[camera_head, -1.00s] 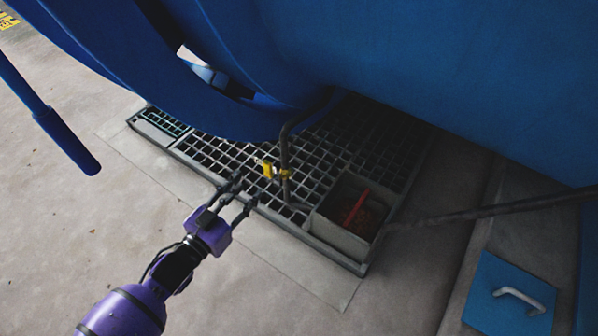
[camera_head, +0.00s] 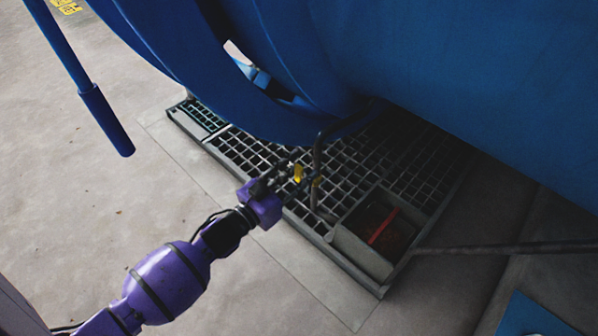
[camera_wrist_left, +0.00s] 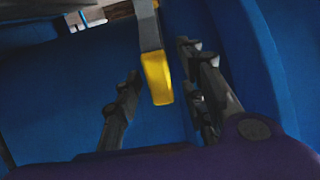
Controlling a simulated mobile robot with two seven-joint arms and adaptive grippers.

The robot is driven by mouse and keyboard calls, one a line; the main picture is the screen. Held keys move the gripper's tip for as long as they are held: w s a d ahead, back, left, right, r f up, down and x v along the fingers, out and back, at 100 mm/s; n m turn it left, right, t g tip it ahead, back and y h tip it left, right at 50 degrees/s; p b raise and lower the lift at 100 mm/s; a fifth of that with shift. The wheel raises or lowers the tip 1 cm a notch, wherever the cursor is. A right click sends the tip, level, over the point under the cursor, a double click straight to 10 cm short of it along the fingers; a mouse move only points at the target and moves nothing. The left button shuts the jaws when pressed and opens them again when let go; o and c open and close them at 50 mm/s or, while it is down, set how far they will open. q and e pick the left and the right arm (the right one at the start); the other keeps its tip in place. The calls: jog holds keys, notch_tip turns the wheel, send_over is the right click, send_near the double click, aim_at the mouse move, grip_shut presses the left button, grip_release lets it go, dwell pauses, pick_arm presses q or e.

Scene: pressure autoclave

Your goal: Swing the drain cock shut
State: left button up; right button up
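The drain cock's yellow lever (camera_head: 298,173) sits on a thin dark drain pipe (camera_head: 317,160) that comes down from the blue vessel (camera_head: 450,90). My left gripper (camera_head: 284,172) is at the lever in the head view. In the left wrist view the yellow lever (camera_wrist_left: 157,78) hangs between the two dark fingers of the left gripper (camera_wrist_left: 160,90). The fingers are apart, with a visible gap on the lever's left side and a smaller gap on its right. My right gripper is in neither view.
A floor grating (camera_head: 245,152) lies under the pipe. A grey box (camera_head: 362,250) with a red item (camera_head: 383,226) inside stands at its right. A blue handle bar (camera_head: 105,120) hangs at the left. The floor (camera_head: 70,200) at left is clear.

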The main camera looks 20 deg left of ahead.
pick_arm(q)
jog(key=shift+c, duration=0.4)
grip_shut()
